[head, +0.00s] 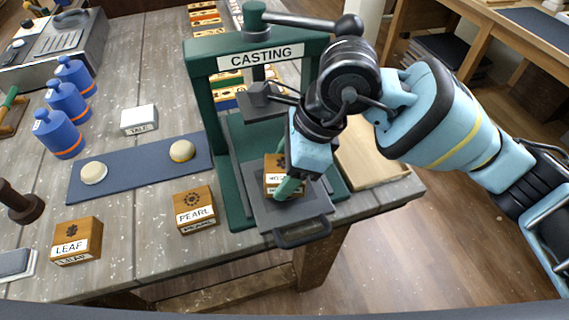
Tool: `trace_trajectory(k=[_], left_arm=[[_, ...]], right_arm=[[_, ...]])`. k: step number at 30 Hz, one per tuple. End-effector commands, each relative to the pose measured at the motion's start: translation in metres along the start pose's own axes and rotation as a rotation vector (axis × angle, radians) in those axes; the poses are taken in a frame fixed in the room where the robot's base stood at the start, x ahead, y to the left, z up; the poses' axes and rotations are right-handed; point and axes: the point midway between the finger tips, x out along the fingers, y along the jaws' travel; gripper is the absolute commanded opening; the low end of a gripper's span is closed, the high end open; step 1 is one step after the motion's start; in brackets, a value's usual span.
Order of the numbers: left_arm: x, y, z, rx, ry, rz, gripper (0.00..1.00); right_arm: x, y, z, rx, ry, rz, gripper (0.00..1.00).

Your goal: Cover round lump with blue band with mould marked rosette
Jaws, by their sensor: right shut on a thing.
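A wooden block mould (274,162) is at the casting press's lower plate, its label partly hidden by my gripper, so I cannot read the whole word. My right gripper (289,186) is shut on this mould from above. I cannot tell whether the mould touches the plate. Two round pale lumps lie on a dark blue mat (137,166): a cream one (94,173) at left and one with a yellowish band (182,151) at right. No blue band is clear on either at this size. My left gripper is not in view.
The green casting press (206,110) frames my right gripper. Moulds marked LEAF (77,240) and PEARL (195,209) stand in front of the mat. A white labelled block (139,118) and several blue weights (68,102) stand behind it. A wooden tray (372,160) is right of the press.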

Motion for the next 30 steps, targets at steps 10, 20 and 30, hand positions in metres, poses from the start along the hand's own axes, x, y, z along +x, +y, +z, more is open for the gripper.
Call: trace_trajectory(k=[10,20,30], left_arm=[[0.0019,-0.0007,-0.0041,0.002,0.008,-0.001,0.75],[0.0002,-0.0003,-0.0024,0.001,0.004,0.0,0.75],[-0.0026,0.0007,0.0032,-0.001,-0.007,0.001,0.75]], right_arm=[[-0.0004,-0.0001,0.0002,-0.001,0.0,-0.001,0.36],[-0.0004,0.0,0.0002,0.0,0.0,-0.001,0.36],[-0.0002,0.0001,0.0002,0.0,0.0,-0.001,0.85]])
